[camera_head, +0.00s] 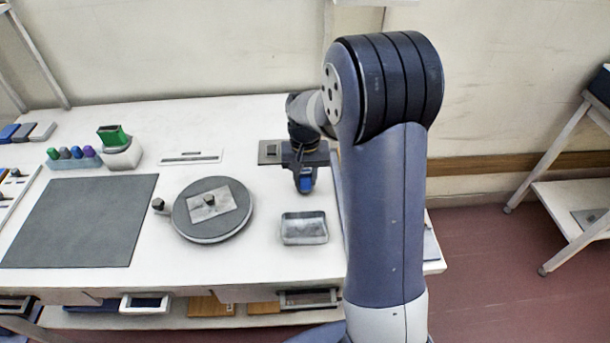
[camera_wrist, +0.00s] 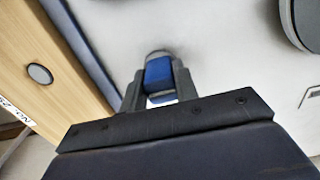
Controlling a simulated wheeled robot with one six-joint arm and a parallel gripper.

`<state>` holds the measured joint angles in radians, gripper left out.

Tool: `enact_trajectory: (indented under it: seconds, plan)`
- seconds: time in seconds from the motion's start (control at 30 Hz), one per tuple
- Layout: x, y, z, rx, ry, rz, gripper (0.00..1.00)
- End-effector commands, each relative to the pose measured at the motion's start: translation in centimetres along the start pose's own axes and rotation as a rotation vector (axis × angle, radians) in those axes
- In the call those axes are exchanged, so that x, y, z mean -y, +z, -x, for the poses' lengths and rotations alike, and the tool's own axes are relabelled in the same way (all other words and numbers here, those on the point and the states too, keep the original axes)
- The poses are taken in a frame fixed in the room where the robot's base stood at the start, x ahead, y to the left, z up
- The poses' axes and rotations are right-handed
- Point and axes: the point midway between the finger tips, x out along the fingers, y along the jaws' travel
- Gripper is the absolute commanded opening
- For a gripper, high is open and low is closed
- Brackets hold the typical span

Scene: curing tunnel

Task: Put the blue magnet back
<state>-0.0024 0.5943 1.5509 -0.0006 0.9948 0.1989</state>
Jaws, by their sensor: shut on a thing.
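My gripper (camera_head: 305,180) is shut on the blue magnet (camera_head: 306,185), which hangs between the fingertips over the right part of the white table. In the wrist view, my gripper (camera_wrist: 155,84) has a finger on each side of the blue magnet (camera_wrist: 158,72). A grey rounded part shows just beyond the blue; I cannot tell whether it belongs to the magnet. A pale rack (camera_head: 76,163) with several small coloured pieces, green, grey, blue and purple, stands at the back left, well away from my gripper.
A shallow metal tray (camera_head: 304,238) lies in front of my gripper. A round turntable (camera_head: 185,226) with a plate and knob is to its left. A grey mat (camera_head: 80,220) and a green piece on a white base (camera_head: 123,155) are further left. Bare table lies between them.

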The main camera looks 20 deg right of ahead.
Motion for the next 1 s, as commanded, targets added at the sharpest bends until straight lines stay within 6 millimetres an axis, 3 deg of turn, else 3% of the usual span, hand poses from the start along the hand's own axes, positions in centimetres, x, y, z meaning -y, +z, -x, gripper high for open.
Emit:
enact_trajectory:
  seconds: [0.27,0.3,0.53,0.83,1.0]
  plan:
    - [0.0,0.0,-0.4,0.0,0.0,0.0,0.01]
    - [0.0,0.0,-0.3,0.0,0.0,0.0,0.32]
    - [0.0,0.0,-0.2,0.0,0.0,0.0,0.51]
    - [0.0,0.0,0.2,-0.001,0.0,0.0,0.51]
    - [0.0,-0.1,2.4,-0.005,-0.001,0.0,0.51]
